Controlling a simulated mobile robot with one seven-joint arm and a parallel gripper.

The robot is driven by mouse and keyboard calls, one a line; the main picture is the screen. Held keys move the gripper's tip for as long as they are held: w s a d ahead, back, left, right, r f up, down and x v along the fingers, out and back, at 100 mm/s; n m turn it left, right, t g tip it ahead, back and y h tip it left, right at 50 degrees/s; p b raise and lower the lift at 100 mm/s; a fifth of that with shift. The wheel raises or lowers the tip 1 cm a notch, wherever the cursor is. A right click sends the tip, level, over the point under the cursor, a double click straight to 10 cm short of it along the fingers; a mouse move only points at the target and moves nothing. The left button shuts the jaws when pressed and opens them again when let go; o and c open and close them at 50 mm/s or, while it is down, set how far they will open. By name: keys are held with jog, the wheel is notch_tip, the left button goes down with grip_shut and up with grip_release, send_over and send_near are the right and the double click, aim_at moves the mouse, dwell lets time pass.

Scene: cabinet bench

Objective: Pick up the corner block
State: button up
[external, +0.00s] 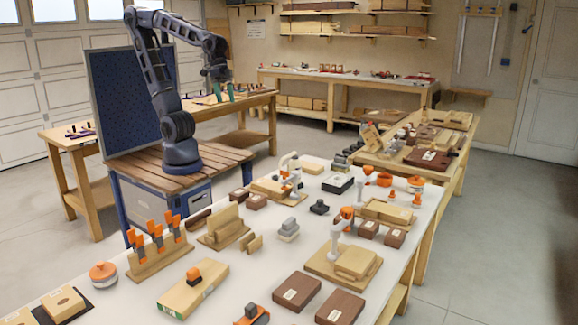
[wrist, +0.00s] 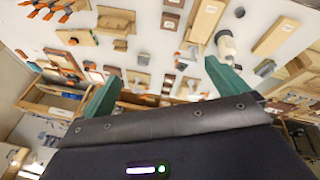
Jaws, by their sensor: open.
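My gripper (external: 222,91) is raised high above the floor near my base, with its green fingers pointing down. In the wrist view my gripper (wrist: 160,84) has its two green fingers wide apart with nothing between them. I cannot tell for certain which piece is the corner block. A small pale wooden block (external: 251,243) stands on the white bench beside a larger stepped wooden piece (external: 225,227). My gripper is far above the bench and touches none of these. In the wrist view the bench pieces are too small to name surely.
The white bench (external: 240,285) is crowded with a rack of orange-handled clamps (external: 157,250), dark brown blocks (external: 297,291), a wooden block with an orange knob (external: 193,289) and a white-and-orange clamp (external: 342,228). Other workbenches stand behind. Bare floor lies at the right.

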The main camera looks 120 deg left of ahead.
jog(key=w+a+f+n+h, duration=0.1)
jog(key=w+n, duration=0.1)
jog(key=w, duration=0.3)
jog(key=w+a+f+n, duration=0.1)
jog(key=w+f+n, duration=0.15)
jog(key=w, duration=0.35)
jog(key=n+g+h, duration=0.1)
jog(key=n+h, duration=0.1)
jog(key=n, duration=1.4)
send_over(320, 200)
jog(key=s+a, duration=0.2)
jog(key=a, duration=0.2)
notch_tip(320, 200, down, 27)
jog(key=shift+y, duration=0.3)
jog(key=x, duration=0.5)
jog(key=shift+s+d+f, duration=0.1)
jog(key=shift+s+d, duration=0.15)
jog(key=shift+x, duration=2.65)
jog(key=shift+d, duration=0.15)
jog(key=shift+c, duration=0.2)
jog(key=c, duration=1)
